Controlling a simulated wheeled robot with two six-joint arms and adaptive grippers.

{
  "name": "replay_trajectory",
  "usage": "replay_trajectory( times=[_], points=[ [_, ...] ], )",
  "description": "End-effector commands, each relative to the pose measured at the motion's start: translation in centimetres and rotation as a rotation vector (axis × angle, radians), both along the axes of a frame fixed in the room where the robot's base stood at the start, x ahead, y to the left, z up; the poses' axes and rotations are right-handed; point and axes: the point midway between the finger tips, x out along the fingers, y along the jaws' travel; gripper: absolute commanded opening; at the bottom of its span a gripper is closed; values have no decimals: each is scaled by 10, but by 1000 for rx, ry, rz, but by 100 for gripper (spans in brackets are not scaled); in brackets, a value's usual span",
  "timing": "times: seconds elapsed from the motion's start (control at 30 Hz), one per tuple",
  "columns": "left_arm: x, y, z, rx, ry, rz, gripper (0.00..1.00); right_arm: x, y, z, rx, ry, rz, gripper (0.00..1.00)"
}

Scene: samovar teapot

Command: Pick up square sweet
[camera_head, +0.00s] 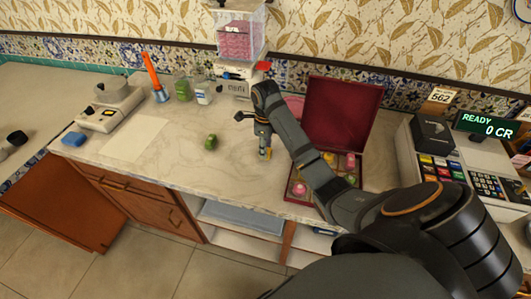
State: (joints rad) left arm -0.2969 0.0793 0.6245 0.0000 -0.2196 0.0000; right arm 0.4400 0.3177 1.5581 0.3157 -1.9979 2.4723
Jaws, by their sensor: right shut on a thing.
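My right gripper (265,149) hangs over the counter, just left of the open sweet box (291,190). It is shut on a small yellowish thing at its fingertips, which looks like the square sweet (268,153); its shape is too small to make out. The dark red box has its lid raised and holds pink and yellowish sweets. A pink sweet (299,189) shows at its front left. My right arm crosses in front of the box and hides part of it. My left gripper is not in view.
A small green object (211,142) lies on the counter (180,165) left of the gripper. Jars (202,92) and a clear-topped dispenser (240,35) stand behind. A cash register (470,170) is at the right. The counter's front left is mostly clear.

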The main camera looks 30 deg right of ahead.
Motion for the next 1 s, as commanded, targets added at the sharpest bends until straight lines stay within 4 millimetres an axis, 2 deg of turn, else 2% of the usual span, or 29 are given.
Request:
replay_trajectory(
  times=[0.17,0.27,0.37,0.47,0.77,0.8,1.0],
  points=[
    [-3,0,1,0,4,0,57,0,0,1,0,1,0,11],
    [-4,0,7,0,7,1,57,0,0,9,0,0,0,11],
    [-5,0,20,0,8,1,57,0,0,23,0,0,0,11],
    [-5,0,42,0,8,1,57,-2,3,46,1,2,1,11],
    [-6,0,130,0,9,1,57,-30,44,109,4,2,2,11],
    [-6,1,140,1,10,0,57,-39,57,112,8,4,4,11],
    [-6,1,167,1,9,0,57,-65,97,126,6,2,0,11]
  ],
)
